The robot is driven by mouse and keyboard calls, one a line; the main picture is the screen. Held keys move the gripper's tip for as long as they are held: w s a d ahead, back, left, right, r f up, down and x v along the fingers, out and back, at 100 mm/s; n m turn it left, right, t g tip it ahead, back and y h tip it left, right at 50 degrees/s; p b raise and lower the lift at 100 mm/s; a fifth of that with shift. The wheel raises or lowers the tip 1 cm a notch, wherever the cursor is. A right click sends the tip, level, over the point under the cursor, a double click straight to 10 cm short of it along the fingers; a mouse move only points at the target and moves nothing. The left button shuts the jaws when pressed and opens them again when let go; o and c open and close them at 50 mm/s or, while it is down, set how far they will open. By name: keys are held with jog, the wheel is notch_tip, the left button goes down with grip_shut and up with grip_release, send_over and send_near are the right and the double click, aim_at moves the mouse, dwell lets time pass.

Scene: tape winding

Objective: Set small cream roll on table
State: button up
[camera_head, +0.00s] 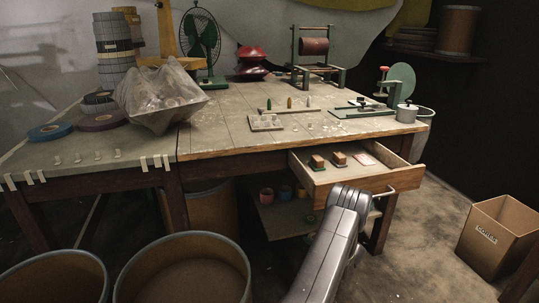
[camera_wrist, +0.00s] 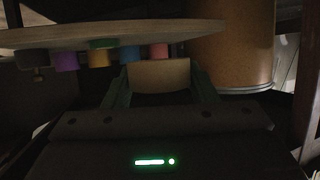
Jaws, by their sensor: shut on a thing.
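In the wrist view, my gripper (camera_wrist: 160,70) has its two dark green fingers shut on the small cream roll (camera_wrist: 159,76), whose pale, broad face shows between them. The roll is beside a wooden shelf (camera_wrist: 120,33) with several coloured rolls along it; this view seems upside down. The head view shows only my grey arm, bent low in front of the table; the gripper and the cream roll are hidden there. The worktable (camera_head: 222,132) has a worn, pale top.
An open drawer (camera_head: 375,183) with small blocks juts out at front right. Large drums (camera_head: 185,270) stand at front left. A plastic bag (camera_head: 160,95), blue roll (camera_head: 50,131) and stacked rolls occupy the tabletop's left. A cardboard box (camera_head: 497,236) stands at right.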

jog(key=a+r+m+t+h, duration=0.1)
jog(key=a+r+m+h, duration=0.2)
jog(key=a+r, duration=1.15)
jog(key=s+a+r+m+h, duration=0.1)
jog(key=s+a+r+h, duration=0.15)
jog(key=s+a, duration=0.45)
jog(key=s+a+r+m+h, duration=0.15)
jog(key=s+a+r, duration=0.25)
jog(key=s, duration=0.5)
notch_tip(320, 180, up, 20)
jog(key=s+p, duration=0.2)
jog(key=p, duration=2.9)
jog(key=shift+s+t+p, duration=0.2)
jog(key=shift+t+p, duration=0.15)
jog(key=shift+t, duration=0.05)
